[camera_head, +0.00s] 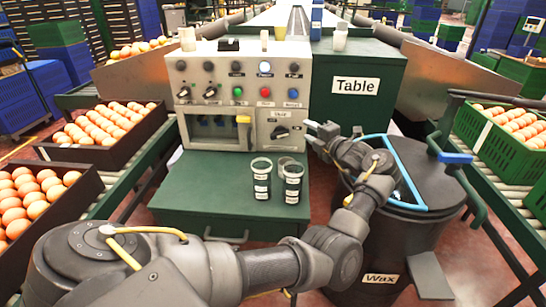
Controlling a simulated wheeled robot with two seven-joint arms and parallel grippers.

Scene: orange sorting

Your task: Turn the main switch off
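The main switch (280,132) is a black rotary knob on a pale plate at the lower right of the control panel (210,72). My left arm comes in from the lower left and bends up past the panel's right side. My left gripper (312,132) is just right of the switch, with its fingertips pointing left toward it. The fingers look parted and hold nothing; a small gap seems to lie between them and the knob. My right gripper is not in view.
Black cups (261,180) stand on the green cabinet (205,200) below the panel. A black wax bin (425,235) with a blue-edged lid is right of it, close to my arm. Orange crates (105,135) flank both sides. A green box marked Table (355,110) stands behind.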

